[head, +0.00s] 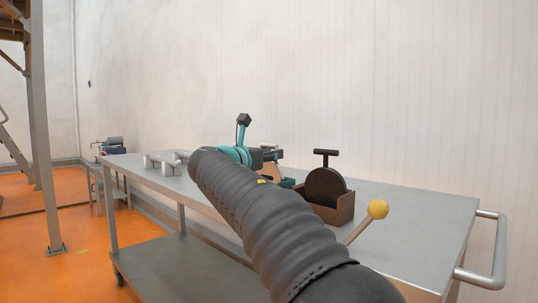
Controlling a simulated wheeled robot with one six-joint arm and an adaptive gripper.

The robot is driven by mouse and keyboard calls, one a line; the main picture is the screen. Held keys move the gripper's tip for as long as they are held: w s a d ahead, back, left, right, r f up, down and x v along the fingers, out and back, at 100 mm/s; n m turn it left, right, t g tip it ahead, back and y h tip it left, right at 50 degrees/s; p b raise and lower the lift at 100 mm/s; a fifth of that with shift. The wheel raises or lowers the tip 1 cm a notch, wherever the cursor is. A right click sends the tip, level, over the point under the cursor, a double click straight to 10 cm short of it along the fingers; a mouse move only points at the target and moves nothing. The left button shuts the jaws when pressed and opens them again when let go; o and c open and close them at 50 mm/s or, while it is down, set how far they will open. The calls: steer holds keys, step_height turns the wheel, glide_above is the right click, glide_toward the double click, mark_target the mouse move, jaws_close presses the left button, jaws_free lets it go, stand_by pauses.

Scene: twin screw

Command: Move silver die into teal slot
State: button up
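My gripper (270,155) shows only as small dark parts past the end of my dark ribbed arm sleeve, above the metal table (400,220). The sleeve hides much of it, and its fingers are not clear. Silver-grey pieces (160,163) stand on the table left of my arm; which of them is the die, I cannot tell. A small teal piece (287,183) shows low, just right of the sleeve and beside a brown box. It may be the teal slot, but its opening is not visible.
The brown box (340,212) holds a dark disc (326,187) with a black T-handle (325,153). The table's right end is clear.

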steer(key=v, duration=1.2)
